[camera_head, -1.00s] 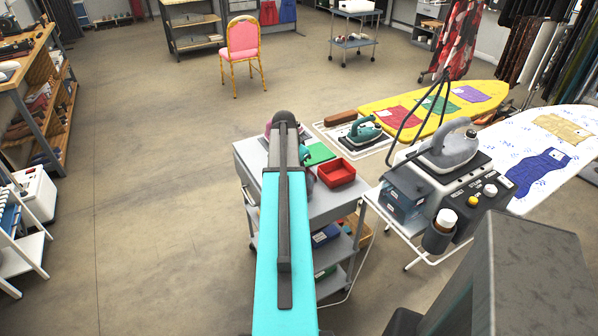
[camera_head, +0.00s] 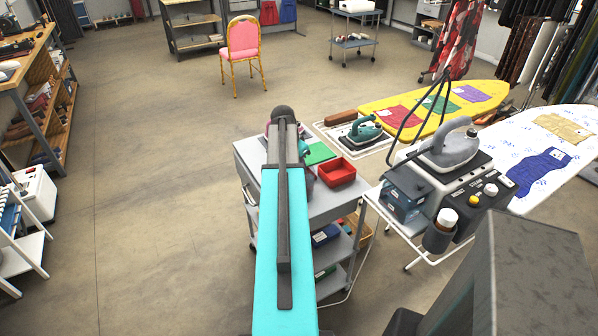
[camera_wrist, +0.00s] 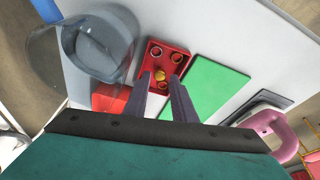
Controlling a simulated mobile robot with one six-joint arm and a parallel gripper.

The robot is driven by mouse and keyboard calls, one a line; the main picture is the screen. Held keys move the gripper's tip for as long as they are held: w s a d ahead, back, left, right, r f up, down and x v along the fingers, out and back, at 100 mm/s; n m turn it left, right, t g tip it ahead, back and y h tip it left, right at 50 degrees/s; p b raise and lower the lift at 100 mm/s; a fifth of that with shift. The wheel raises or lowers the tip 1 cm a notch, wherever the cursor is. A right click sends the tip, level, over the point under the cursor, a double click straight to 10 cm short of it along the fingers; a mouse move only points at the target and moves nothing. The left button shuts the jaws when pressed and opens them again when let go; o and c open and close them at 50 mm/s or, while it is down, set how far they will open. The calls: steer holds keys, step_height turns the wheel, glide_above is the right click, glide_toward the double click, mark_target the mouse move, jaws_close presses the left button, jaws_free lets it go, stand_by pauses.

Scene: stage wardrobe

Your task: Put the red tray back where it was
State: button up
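In the wrist view a small red tray (camera_wrist: 173,51) holds several small round things, one of them yellow. It sits on a pale tabletop beside a green flat piece (camera_wrist: 212,84). My gripper (camera_wrist: 161,80) is open, with its two dark fingers apart over the tray's near side. I cannot tell if they touch it. Another red piece (camera_wrist: 108,97) lies left of the fingers, partly hidden by my gripper. In the head view a red open box (camera_head: 336,173) stands on the grey cart (camera_head: 328,206). My arm hides my gripper and much of the cart top there.
A round grey container (camera_wrist: 98,42) stands close left of the tray in the wrist view. A pink-handled thing (camera_wrist: 277,128) is at the right. In the head view a steam iron station (camera_head: 440,175) stands right of the cart.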

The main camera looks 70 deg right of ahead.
steer(key=b+v, duration=0.1)
steer(key=v, duration=0.9)
steer(key=shift+r+b, duration=0.2)
steer(key=shift+b, duration=0.15)
stand_by(0.5)
